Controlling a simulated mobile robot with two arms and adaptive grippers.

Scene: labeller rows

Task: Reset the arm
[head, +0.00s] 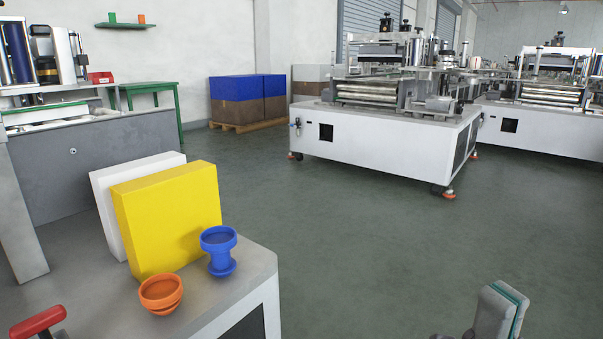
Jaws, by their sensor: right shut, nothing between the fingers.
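My right gripper (492,318) shows at the bottom right edge of the head view, cut off by the frame. Its grey fingers with a teal strip are together and hold nothing. It is over the open floor, well to the right of the grey-topped table and apart from everything on it. My left gripper is not in the head view.
On the table (245,268) at the lower left stand a yellow box (165,220), a white box (105,210), a blue cup (219,250) and an orange cup (161,293). White labelling machines (385,155) stand behind. The green floor (390,240) between is clear.

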